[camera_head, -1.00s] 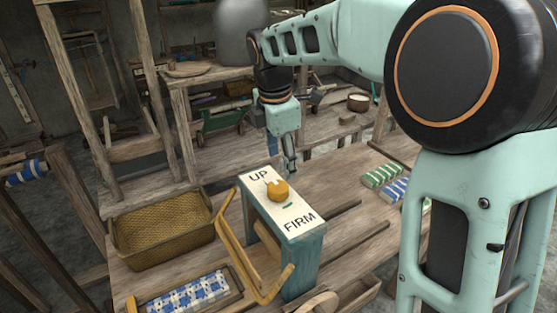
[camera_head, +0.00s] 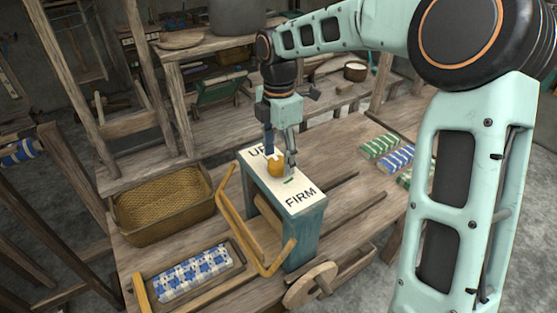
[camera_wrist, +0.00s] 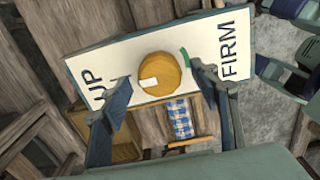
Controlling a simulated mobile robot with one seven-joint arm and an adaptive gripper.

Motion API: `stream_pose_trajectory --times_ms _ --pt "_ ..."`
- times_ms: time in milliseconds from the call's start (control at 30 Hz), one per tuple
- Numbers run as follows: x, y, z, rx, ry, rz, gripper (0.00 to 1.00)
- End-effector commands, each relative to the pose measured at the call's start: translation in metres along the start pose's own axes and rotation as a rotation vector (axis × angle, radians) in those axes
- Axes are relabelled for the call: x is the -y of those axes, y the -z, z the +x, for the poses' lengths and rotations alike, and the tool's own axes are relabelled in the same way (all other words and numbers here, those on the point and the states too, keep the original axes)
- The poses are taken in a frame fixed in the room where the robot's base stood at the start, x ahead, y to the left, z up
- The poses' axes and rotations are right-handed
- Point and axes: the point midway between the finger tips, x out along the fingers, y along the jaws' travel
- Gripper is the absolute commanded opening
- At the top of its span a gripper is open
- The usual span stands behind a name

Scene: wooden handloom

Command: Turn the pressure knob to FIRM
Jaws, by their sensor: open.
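The yellow-orange pressure knob (camera_head: 276,167) sits on the white top plate of a teal box (camera_head: 301,245). The plate reads UP at its far left end and FIRM (camera_head: 300,197) at its near right end. A small green mark lies beside the knob on the FIRM side. In the wrist view the round knob (camera_wrist: 160,74) has a pale pointer mark on its UP side. My gripper (camera_head: 281,160) is open, pointing down, with its fingers on either side of the knob. In the wrist view the fingers stand apart from the knob; whether they touch it cannot be told from the head view.
A yellow bent handle (camera_head: 233,217) stands along the box's left side. A woven basket (camera_head: 165,205) and a tray with blue-patterned cloth (camera_head: 195,276) lie to the left. A wooden wheel (camera_head: 310,287) is in front. Striped cloths (camera_head: 379,146) lie on the table at right.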

Motion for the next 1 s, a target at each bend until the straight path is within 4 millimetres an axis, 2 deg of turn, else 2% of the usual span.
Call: stream_pose_trajectory --times_ms 200,467,867,1000 --pt "0.000 0.001 0.017 -0.001 -0.001 -0.001 0.56" --pt "0.000 0.000 0.019 0.000 -0.001 0.000 0.56" --pt "0.000 0.000 0.018 0.000 -0.001 0.000 0.14" --pt "0.000 0.000 0.018 0.000 -0.001 0.005 0.14"
